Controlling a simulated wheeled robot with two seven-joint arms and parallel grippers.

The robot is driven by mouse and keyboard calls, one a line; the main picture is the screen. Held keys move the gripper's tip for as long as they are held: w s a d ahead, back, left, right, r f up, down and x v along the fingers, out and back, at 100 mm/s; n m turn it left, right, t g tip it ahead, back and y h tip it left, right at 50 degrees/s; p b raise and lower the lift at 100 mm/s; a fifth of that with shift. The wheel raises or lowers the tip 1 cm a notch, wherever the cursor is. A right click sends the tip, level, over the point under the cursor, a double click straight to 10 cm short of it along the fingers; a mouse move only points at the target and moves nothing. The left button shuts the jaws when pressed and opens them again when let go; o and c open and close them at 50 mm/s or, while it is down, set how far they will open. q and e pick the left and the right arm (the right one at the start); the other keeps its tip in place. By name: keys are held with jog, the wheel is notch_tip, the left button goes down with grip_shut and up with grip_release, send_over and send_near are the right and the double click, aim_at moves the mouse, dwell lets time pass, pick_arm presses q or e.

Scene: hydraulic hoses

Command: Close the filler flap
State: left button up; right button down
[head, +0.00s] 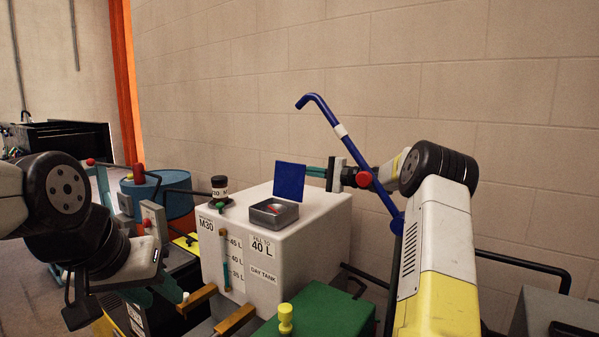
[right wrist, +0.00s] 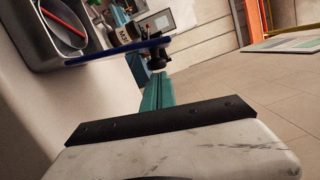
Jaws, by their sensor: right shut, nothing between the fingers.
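The filler flap (head: 289,182) is a blue square plate. It stands upright, open, at the back edge of the grey metal filler box (head: 273,211) on the white tank. In the right wrist view the flap (right wrist: 118,51) shows nearly edge-on as a blue strip beside the filler opening (right wrist: 72,25). My right gripper (head: 316,172) is shut and empty, at the flap's right edge, its tips partly hidden by the flap. Its teal fingers (right wrist: 158,90) end close to the flap; I cannot tell whether they touch. My left gripper (head: 158,292) is low at left, beside the tank; its jaw gap is unclear.
A blue bent pipe (head: 333,122) rises by my right arm. A green box (head: 325,312) with a yellow knob stands in front. A blue drum (head: 160,195) stands at left.

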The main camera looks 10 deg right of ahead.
aim_at(297, 166)
jog(key=shift+r, duration=0.1)
dwell(0.3)
jog(key=s+a+n, duration=0.1)
jog(key=s+a+r+n, duration=0.1)
jog(key=n, duration=0.1)
jog(key=s+a+r+n, duration=0.1)
jog(key=n, duration=0.1)
jog(key=shift+s+a+r+h, duration=0.1)
jog(key=shift+h, duration=0.3)
jog(key=shift+s+a+r+n, duration=0.1)
jog(key=shift+s+a+n, duration=0.3)
jog(key=shift+n, duration=0.2)
jog(key=shift+s+a, duration=0.45)
jog(key=shift+a, duration=0.05)
